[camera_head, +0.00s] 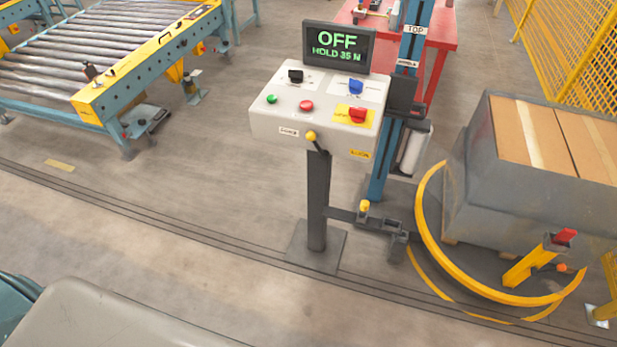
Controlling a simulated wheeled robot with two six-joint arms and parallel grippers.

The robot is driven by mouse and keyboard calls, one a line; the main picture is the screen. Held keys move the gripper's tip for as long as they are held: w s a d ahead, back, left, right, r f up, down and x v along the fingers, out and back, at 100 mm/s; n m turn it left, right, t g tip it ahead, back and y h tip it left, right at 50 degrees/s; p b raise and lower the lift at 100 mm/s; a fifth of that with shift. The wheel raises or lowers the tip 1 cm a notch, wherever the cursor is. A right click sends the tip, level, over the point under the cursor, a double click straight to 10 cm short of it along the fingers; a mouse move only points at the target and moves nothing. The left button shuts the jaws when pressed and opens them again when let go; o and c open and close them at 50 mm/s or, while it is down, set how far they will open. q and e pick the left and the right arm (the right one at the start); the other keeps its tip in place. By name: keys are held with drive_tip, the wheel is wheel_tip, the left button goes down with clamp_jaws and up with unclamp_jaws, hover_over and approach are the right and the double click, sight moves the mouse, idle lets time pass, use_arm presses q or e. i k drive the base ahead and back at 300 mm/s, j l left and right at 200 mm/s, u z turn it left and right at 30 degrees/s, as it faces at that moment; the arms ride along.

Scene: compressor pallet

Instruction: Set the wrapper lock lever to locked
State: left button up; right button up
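A control console (270,120) stands on a dark post. A lever with a yellow knob (311,135) sits on its front face, its dark shaft slanting down to the right. A small white label (288,131) beside it is too small to read. A second yellow knob (364,206) stands on a dark bracket low beside the post. A red handle (564,238) sits on a yellow bracket in front of the wrapped pallet. I cannot tell which of these is the lock lever. Neither of my grippers is in view.
The console screen (338,46) reads OFF, HOLD 35 N. The panel has black, blue and red switches and green and red buttons. A grey-wrapped pallet load (520,180) stands right, within a yellow ring (424,235). A roller conveyor (110,90) stands left. Floor before the console is clear.

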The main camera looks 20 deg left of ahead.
sight(310, 136)
drive_tip(key=i+j, duration=0.2)
drive_tip(key=j, duration=0.15)
drive_tip(key=i+j, duration=0.2)
drive_tip(key=j, duration=0.15)
drive_tip(key=i+j, duration=0.2)
drive_tip(key=j, duration=0.2)
